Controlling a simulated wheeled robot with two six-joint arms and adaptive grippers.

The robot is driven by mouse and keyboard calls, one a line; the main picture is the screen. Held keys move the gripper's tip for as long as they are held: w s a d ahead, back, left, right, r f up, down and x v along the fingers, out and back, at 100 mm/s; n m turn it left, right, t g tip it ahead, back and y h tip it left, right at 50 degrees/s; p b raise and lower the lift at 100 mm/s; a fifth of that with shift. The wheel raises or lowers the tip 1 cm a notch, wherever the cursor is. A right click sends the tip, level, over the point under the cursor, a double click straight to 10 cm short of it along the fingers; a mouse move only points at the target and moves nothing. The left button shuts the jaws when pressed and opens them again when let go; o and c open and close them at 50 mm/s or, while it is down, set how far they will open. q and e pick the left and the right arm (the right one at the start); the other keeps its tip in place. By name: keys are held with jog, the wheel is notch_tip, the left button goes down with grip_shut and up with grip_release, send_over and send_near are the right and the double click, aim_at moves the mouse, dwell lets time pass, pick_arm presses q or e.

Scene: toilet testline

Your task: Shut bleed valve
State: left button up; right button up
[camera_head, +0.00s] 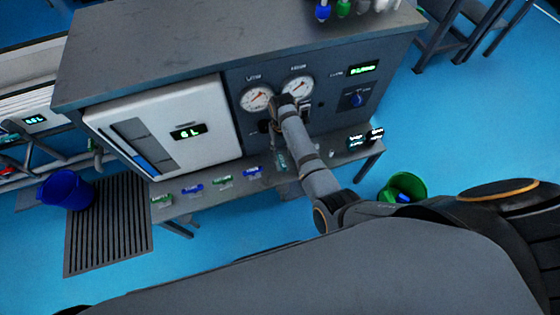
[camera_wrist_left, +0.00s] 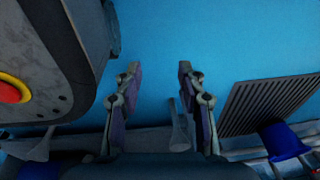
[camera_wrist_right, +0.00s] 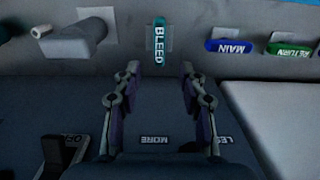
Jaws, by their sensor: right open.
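The bleed valve has a teal handle marked BLEED (camera_wrist_right: 160,44), straight ahead between the fingertips in the right wrist view. Its handle stands lengthwise in that picture, while the neighbouring handles lie crosswise. In the head view the bleed handle (camera_head: 281,161) is at the bench front, beside my right forearm. My right gripper (camera_wrist_right: 160,72) is open and empty, its tips short of the handle with a visible gap. In the head view it is in front of the gauge panel, mostly hidden by its arm. My left gripper (camera_wrist_left: 158,71) is open and empty above the floor.
A blue MAIN handle (camera_wrist_right: 229,46) and a green RETURN handle (camera_wrist_right: 289,49) sit right of the bleed handle. The gauge panel (camera_head: 330,95) stands behind. A blue bucket (camera_head: 66,190) and green bucket (camera_head: 405,185) stand below.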

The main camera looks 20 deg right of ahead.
aim_at(282, 161)
notch_tip(282, 161, down, 9)
jog(key=b, duration=0.3)
jog(key=shift+r, duration=0.2)
pick_arm(q)
jog(key=w, duration=0.5)
jog(key=shift+w+d+r, duration=0.15)
jog(key=shift+w+r, duration=0.2)
pick_arm(e)
jog(key=shift+f, duration=0.4)
jog(key=shift+c, duration=0.6)
grip_shut()
